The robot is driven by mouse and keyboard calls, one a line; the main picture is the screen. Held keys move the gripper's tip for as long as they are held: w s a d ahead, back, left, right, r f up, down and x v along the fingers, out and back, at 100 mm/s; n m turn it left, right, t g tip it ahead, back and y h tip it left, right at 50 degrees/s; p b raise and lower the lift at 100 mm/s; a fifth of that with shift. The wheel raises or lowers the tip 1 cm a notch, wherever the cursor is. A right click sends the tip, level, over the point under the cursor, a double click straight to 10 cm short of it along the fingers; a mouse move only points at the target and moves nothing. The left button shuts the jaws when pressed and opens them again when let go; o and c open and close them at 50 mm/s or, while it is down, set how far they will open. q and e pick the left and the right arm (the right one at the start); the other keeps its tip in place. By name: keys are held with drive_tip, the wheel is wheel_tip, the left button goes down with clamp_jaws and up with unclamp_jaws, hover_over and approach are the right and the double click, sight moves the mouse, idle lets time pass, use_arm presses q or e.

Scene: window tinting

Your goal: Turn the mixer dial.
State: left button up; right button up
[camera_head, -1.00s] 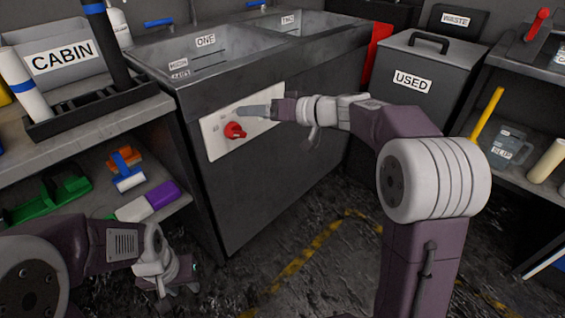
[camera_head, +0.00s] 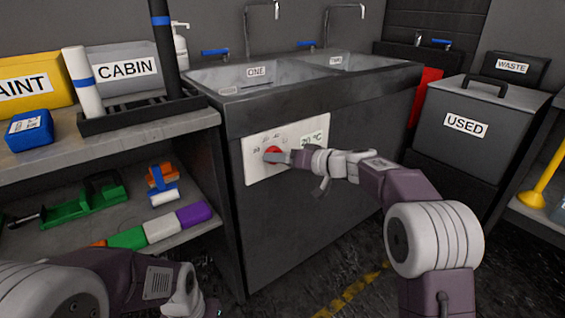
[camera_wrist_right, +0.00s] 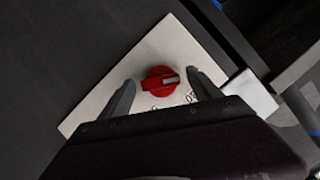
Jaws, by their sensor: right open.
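The mixer dial (camera_head: 272,154) is a red knob on a white panel (camera_head: 259,173) on the front of the dark sink cabinet. The panel carries small markings and a temperature reading of about 20 °C. My right gripper (camera_head: 282,156) is at the dial in the head view. My left gripper (camera_head: 208,308) is low at the bottom edge, mostly cut off.
Sinks marked ONE (camera_head: 256,72) and a second basin are above the panel. A shelf (camera_head: 60,143) with a CABIN box (camera_head: 125,70) and tools stands left. A USED bin (camera_head: 466,124) stands right. Floor in front of the cabinet is clear.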

drive_tip(key=shift+c, duration=0.3)
drive_tip(key=c, duration=1.3)
drive_tip(key=shift+w+f, duration=0.1)
drive_tip(key=shift+f+m+t+y+b, duration=0.15)
drive_tip(key=shift+m+y+b, duration=0.95)
drive_tip(key=shift+m, duration=1.05)
drive_tip(key=shift+m+t+y+b, duration=0.2)
drive_tip(key=shift+m+y+b, duration=0.55)
drive_tip(key=shift+m+b, duration=1.1)
drive_tip(key=shift+f+m+t+y+b, duration=0.15)
drive_tip(key=shift+m+y+b, duration=0.75)
drive_tip(key=shift+m, duration=1.6)
